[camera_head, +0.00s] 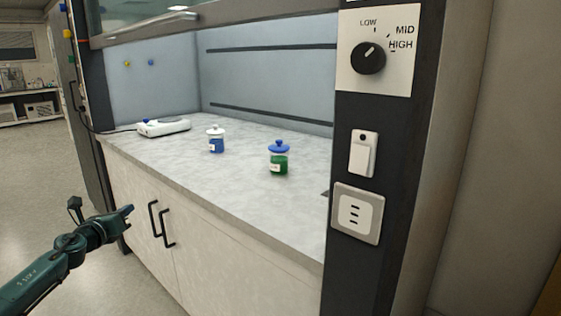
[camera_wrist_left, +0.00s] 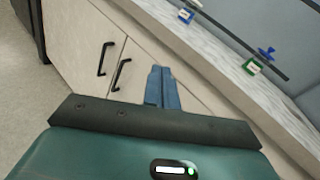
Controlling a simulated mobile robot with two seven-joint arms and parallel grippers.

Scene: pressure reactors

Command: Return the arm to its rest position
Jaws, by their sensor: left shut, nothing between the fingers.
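My left arm comes in from the lower left in the head view, and its gripper (camera_head: 127,210) is in front of the cabinet doors, below the bench top and clear of it. In the left wrist view the two blue fingers of the gripper (camera_wrist_left: 162,88) lie together, shut with nothing between them. The cabinet doors and their black handles show beyond the fingers. My right gripper is not in view.
The fume hood bench (camera_head: 185,180) holds a blue jar with a white lid (camera_head: 216,140), a green jar with a blue lid (camera_head: 279,160) and a white hotplate (camera_head: 164,127). Black door handles (camera_head: 161,224) stick out near my left gripper. Open floor lies at left.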

